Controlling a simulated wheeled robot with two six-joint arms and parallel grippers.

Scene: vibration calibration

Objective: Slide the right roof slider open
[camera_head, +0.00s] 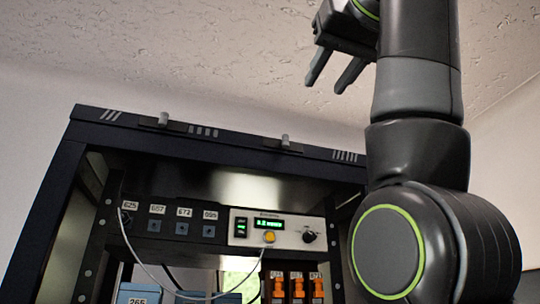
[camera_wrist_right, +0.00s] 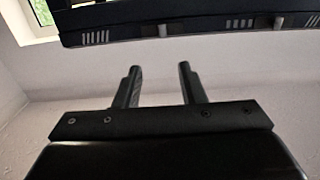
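The right roof slider (camera_head: 285,141) is a small grey knob on a dark strip along the front roof edge of the dark rack cabinet (camera_head: 50,205). The left roof slider (camera_head: 163,119) is a similar knob farther left. In the right wrist view the roof edge runs across the top in reversed order, with the right slider (camera_wrist_right: 163,28) near the middle and the left slider (camera_wrist_right: 279,22) at right. My right gripper (camera_head: 326,84) is open and empty, above and right of the right slider in the head view, apart from it. Its fingers (camera_wrist_right: 159,70) stand apart. My left gripper is out of view.
Inside the cabinet is a panel with a lit green display (camera_head: 270,223) and a yellow button. Below are orange parts (camera_head: 298,287) and a blue box (camera_head: 135,295), with a hanging cable. The space between the gripper and the roof edge looks clear.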

